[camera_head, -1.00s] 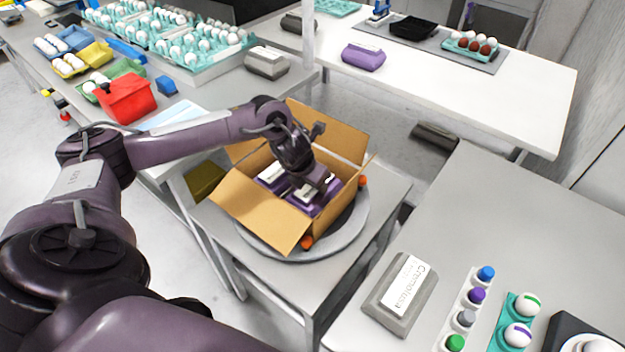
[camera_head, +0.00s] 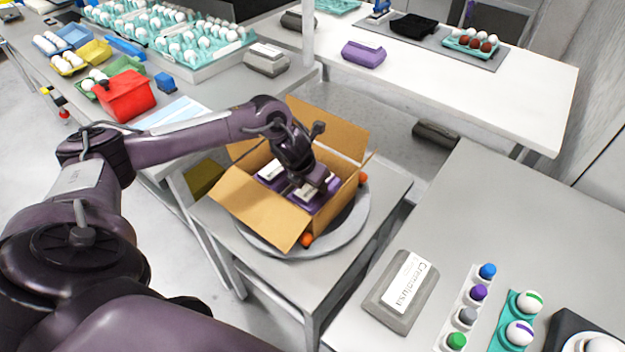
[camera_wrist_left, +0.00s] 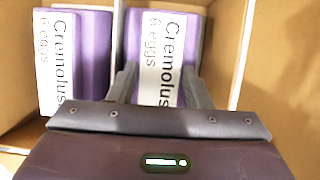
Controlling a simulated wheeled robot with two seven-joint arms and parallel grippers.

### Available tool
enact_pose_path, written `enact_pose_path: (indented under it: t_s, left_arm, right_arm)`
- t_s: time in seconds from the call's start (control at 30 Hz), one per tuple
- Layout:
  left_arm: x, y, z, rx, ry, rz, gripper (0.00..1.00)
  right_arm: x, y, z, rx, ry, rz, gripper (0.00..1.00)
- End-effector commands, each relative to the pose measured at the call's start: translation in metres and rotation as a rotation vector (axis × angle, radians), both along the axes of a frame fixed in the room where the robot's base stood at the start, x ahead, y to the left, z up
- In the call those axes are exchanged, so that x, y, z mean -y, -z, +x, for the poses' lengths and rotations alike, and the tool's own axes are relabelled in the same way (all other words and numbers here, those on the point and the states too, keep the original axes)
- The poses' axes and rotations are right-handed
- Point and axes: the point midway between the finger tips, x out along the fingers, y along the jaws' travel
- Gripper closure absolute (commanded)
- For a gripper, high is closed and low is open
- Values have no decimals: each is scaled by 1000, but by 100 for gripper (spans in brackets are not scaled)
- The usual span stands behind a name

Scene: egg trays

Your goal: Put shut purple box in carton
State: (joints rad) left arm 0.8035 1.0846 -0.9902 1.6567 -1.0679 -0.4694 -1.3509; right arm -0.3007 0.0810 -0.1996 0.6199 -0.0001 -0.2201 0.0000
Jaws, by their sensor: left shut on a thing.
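The open cardboard carton (camera_head: 257,208) stands on a round grey turntable (camera_head: 345,228). Two shut purple boxes with white "Cremolus" labels are inside it, side by side. The left wrist view shows one purple box (camera_wrist_left: 95,62) at the left, apart from my fingers. My left gripper (camera_wrist_left: 158,88) is shut on the other purple box (camera_wrist_left: 190,35), with a finger on each side of it. In the head view the held box (camera_head: 313,201) is low inside the carton, partly hidden by my gripper. I cannot tell whether it touches the carton floor. My right gripper is not in view.
A third purple box (camera_head: 363,54) lies on the white table at the back. A grey box (camera_head: 401,292) lies on the right table beside colour-capped items. Egg trays and a red box (camera_head: 126,95) stand on the left table. The carton flaps stand open around my arm.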

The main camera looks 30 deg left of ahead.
Motion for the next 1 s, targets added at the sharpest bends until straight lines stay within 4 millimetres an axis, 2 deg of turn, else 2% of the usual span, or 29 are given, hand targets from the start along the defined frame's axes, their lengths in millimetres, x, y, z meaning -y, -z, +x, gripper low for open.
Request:
enact_pose_path:
  t_s: [0.1,0.13,0.3,0.33,0.67,1.0]
  left_arm:
    - [0,1,1,3,-1,-1,79]
    - [0,1,1,3,-1,-1,54]
    - [0,1,1,2,-1,-1,32]
    - [0,1,1,2,-1,-1,30]
    - [0,-3,-2,0,0,0,30]
    - [-1,-53,-22,4,1,1,30]
  right_arm:
    - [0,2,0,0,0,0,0]
    - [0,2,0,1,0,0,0]
    - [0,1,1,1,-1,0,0]
    - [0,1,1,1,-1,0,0]
    - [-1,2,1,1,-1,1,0]
    - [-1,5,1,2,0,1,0]
